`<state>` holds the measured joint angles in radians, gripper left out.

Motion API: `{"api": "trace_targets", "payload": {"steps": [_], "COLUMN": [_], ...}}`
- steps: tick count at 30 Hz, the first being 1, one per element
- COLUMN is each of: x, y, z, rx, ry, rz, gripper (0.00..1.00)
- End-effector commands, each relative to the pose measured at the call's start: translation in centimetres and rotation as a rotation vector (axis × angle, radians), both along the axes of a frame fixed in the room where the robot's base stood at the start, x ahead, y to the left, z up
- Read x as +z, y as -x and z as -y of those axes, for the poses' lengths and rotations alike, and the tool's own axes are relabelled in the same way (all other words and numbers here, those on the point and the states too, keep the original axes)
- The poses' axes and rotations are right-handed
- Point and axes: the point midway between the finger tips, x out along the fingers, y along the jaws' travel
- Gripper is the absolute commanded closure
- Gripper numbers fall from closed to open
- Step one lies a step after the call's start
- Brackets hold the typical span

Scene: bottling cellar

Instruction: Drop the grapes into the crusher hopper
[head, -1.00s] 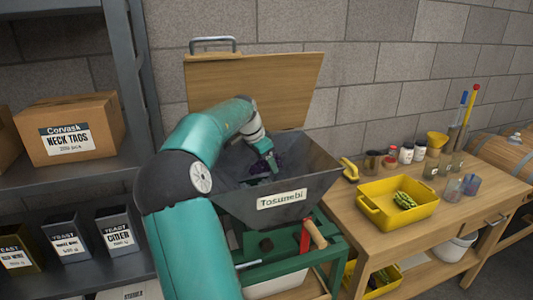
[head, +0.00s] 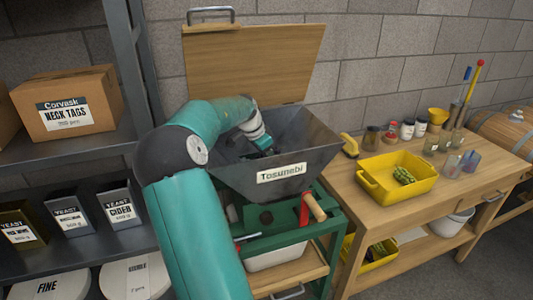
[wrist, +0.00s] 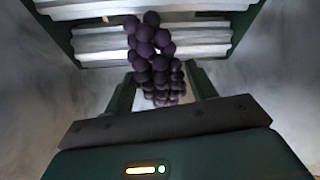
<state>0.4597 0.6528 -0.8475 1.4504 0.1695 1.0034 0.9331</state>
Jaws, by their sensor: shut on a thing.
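The grey crusher hopper (head: 325,160), labelled "Tosumebi", stands open on a green frame, with its wooden lid (head: 250,65) raised behind. My gripper (head: 264,146) is down inside the hopper. In the wrist view, my gripper (wrist: 162,90) is shut on a bunch of dark purple grapes (wrist: 155,60), held between its two fingers. The bunch hangs over the pale ribbed rollers (wrist: 90,42) at the hopper's bottom; I cannot tell if it touches them. In the head view the bunch is hidden by the hopper wall and my arm.
A yellow tub (head: 385,199) with green grapes (head: 404,175) sits on the wooden table (head: 450,200) at right, with jars and cups behind it. A metal shelf (head: 75,155) with boxes stands at left. The hopper's sloping walls surround my gripper.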

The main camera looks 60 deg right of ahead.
Motion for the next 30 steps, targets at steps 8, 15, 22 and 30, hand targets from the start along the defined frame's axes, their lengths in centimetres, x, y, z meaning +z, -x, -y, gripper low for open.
{"api": "trace_targets", "payload": {"steps": [8, 15, 22, 30], "x": [0.0, 0.1, 2.2, 7.7], "y": [0.0, 0.0, -0.5, -1.8], "z": [0.0, 0.0, -0.7, -2.6], "rx": [0.000, 0.000, 0.001, 0.002], "ry": [0.000, -0.001, 0.001, 0.003], "rz": [0.000, -0.001, 0.002, 0.002], "gripper": [0.18, 0.18, 0.18, 0.18]}}
